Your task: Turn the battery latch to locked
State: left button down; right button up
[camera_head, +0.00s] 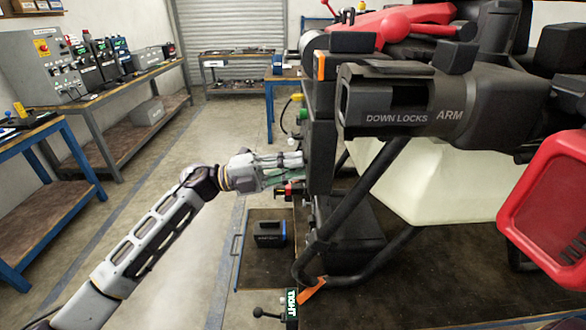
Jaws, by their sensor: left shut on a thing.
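My left gripper (282,162) reaches in from the left to the dark side of the spray drone (320,150). It is shut on a small part there, which fits the battery latch; the fingers hide most of it, and its turn angle cannot be told. A red part (287,190) sits just below the gripper on the drone's side. My right gripper is not in view.
The drone's dark arm labelled "DOWN LOCKS ARM" (410,105) overhangs at the right. Benches (105,120) line the left; the floor between is clear.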

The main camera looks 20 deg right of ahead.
pick_arm(q)
jog(key=shift+w+r, duration=0.1)
jog(key=shift+r, duration=0.3)
jog(key=c, duration=1.6)
grip_release()
jog(key=shift+a, duration=0.1)
jog(key=shift+o, duration=0.7)
jog(key=shift+f, duration=0.2)
jog(key=shift+f, duration=0.1)
jog(key=v, duration=1.2)
